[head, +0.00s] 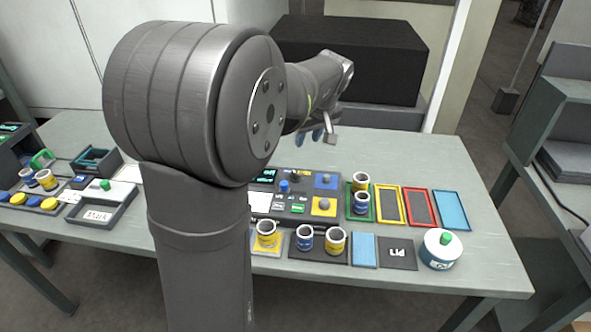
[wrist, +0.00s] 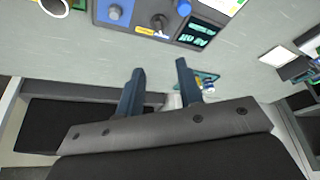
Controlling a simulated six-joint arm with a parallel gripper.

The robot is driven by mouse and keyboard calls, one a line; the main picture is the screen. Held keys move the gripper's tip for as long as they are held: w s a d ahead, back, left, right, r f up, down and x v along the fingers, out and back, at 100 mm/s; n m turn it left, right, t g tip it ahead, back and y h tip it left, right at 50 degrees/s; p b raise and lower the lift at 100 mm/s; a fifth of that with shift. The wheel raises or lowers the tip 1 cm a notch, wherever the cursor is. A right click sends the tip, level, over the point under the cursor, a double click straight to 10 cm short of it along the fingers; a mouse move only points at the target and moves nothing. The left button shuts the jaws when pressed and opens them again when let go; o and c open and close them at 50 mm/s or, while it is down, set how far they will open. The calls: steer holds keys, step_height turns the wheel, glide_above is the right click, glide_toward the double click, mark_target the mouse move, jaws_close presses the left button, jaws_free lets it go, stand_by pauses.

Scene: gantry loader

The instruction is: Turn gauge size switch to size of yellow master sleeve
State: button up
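The gauge panel (head: 296,207) lies on the table right of my arm, with a lit display (head: 264,176).
More yellow (head: 336,242) and blue (head: 304,239) sleeves stand in front of and right of the panel. Yellow (head: 390,221), red (head: 434,222) and blue trays (head: 452,210) lie right. Bins (head: 92,217) are left.

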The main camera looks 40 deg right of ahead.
mark_target(296, 173)
steer(key=x, duration=1.7)
steer(key=shift+f, duration=0.2)
steer(key=shift+c, duration=0.4)
jaws_close()
